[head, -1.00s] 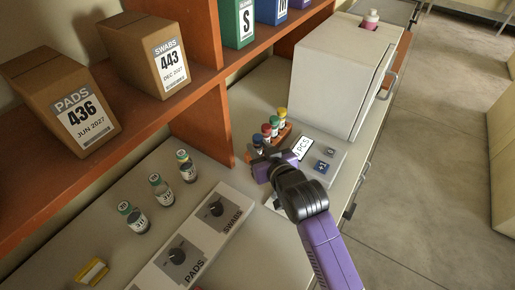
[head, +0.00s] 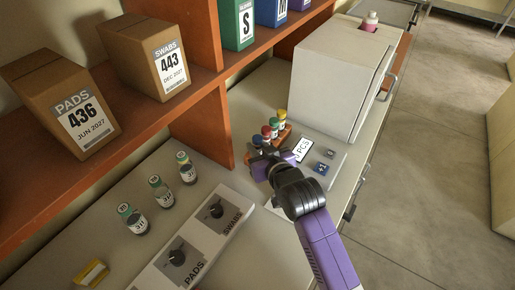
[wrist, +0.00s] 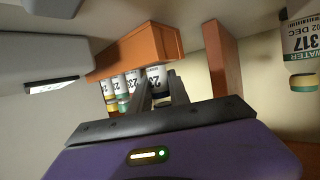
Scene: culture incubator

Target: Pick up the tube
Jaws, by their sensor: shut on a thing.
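Several capped tubes stand in a row in an orange rack (wrist: 140,50). In the head view their caps are yellow (head: 281,113), green (head: 274,122), red (head: 266,131) and blue (head: 257,140). My gripper (head: 259,158) is at the near end of the rack, by the blue-capped tube. In the wrist view its two fingers (wrist: 161,92) are shut on the end tube (wrist: 157,77), which has a white label and a dark blue cap. The tube's other end is hidden at the rack, so I cannot tell whether it is lifted clear.
A white box-shaped unit (head: 342,75) stands behind the rack. Three vials (head: 161,190) and a dial panel (head: 195,240) are at left. An orange shelf upright (head: 215,130) stands close to the gripper.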

